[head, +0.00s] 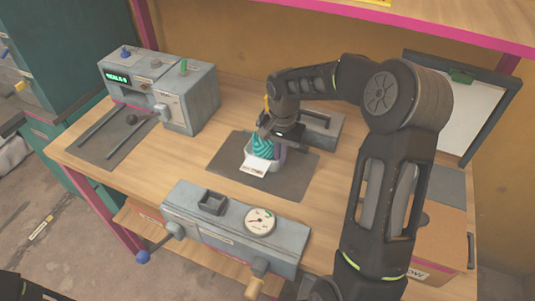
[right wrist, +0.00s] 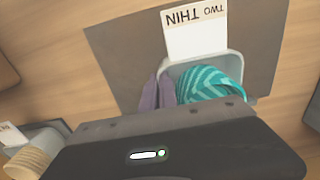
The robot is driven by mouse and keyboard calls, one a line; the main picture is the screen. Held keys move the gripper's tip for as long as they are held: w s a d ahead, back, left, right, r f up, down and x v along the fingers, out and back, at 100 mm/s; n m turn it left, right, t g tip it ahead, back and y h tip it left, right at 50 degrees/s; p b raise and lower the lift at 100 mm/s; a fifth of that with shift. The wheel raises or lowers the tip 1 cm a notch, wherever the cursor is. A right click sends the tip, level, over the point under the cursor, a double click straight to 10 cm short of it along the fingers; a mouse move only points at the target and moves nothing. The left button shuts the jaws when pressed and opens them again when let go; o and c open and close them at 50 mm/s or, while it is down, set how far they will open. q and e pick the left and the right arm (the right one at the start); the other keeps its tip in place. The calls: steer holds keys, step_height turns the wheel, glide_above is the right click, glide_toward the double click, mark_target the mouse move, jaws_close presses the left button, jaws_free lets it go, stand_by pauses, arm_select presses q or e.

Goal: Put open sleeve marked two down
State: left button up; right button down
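A pale open sleeve (head: 250,162) with a white tag stands on a dark mat (head: 226,157) in the middle of the bench. In the right wrist view its tag (right wrist: 196,32) reads "TWO THIN", upside down. A teal striped cloth-like piece (right wrist: 212,84) and a purple one (right wrist: 157,95) sit in the sleeve (right wrist: 235,62). My right gripper (head: 276,136) is right over the sleeve's far side and hides part of it. Its fingertips are hidden in both views, so its grip and any contact are unclear.
A grey machine (head: 190,100) with a green display stands at back left. A grey unit (head: 235,222) with a round gauge sits at the front edge. A grey block (head: 322,130) is behind the mat. A cardboard box (head: 440,228) stands at right.

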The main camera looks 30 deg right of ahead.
steer(key=shift+r, duration=0.1)
step_height(320, 180, up, 10)
steer(key=shift+f+b, duration=0.1)
steer(key=shift+b, duration=0.6)
